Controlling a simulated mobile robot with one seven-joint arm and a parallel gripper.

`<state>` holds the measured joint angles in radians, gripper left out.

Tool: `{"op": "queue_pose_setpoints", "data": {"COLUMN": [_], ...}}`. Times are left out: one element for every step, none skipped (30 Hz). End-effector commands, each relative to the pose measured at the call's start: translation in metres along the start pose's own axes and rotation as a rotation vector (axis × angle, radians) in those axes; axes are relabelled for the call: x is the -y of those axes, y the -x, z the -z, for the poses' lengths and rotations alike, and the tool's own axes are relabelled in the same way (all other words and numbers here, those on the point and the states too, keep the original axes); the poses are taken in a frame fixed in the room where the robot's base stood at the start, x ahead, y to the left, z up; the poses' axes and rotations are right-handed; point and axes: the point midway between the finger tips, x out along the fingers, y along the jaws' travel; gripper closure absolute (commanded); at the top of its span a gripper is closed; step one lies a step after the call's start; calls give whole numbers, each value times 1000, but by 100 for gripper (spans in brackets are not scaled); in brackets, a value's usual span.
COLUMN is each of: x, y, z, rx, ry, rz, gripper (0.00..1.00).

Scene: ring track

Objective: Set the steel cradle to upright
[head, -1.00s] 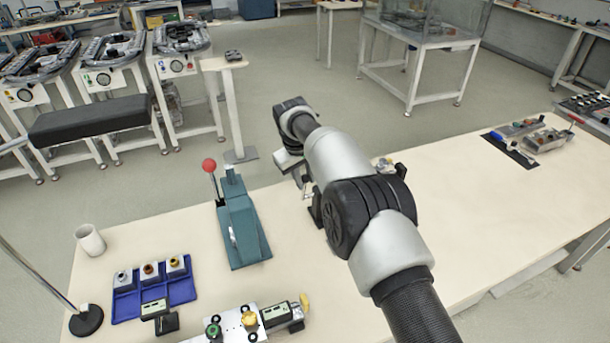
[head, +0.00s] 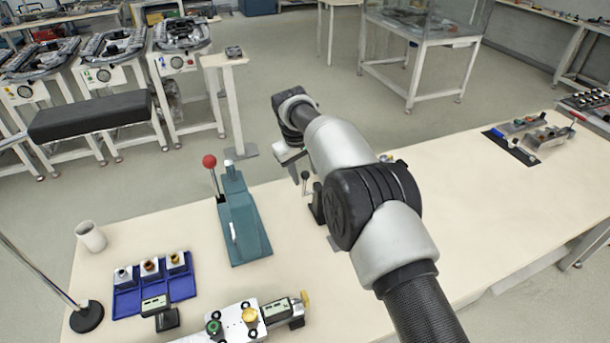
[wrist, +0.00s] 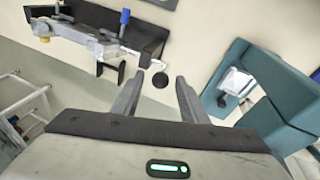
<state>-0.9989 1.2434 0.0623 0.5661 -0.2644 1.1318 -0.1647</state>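The steel cradle (wrist: 75,32) appears to be the grey metal piece at the upper left of the wrist view, lying roughly level on a black base with a blue-tipped part. A black round knob (wrist: 160,80) on a thin lever shows beside it, in line with the gap between my fingertips. In the head view, the knob (head: 305,175) and lever stand just right of my gripper (head: 292,168), and my arm hides most of the cradle. In the wrist view my gripper (wrist: 158,92) is open and empty; I cannot tell its exact distance from the knob.
A teal press (head: 241,222) with a red-knobbed lever stands left of my gripper; it also shows at the right of the wrist view (wrist: 285,85). A blue tray (head: 125,303), a white cup (head: 91,237) and a fixture plate (head: 235,322) are nearer. The table's right part is mostly clear.

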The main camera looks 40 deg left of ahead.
Motion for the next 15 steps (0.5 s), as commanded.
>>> {"op": "queue_pose_setpoints", "data": {"x": [0,0,0,0,0,0,0,0,0,0,0,0,0,0,0], "y": [11,18,26,34,42,52,59,67,77,84,92,101,108,114,122], "z": [1,1,1,1,1,1,1,1,1,1,1,1,0,1,0], "rx": [-3,-4,-4,-4,-5,-4,-4,-4,-5,-4,-5,-4,-3,-4,-3], "ry": [0,0,0,0,0,0,0,0,0,0,0,0,0,0,0], "rz": [-1,-1,-1,-1,-1,-1,-1,-1,-1,-1,-1,-1,-1,-1,-1], "gripper": [60,60,60,60,60,60,60,60,60,60,60,60,60,60,60]}}
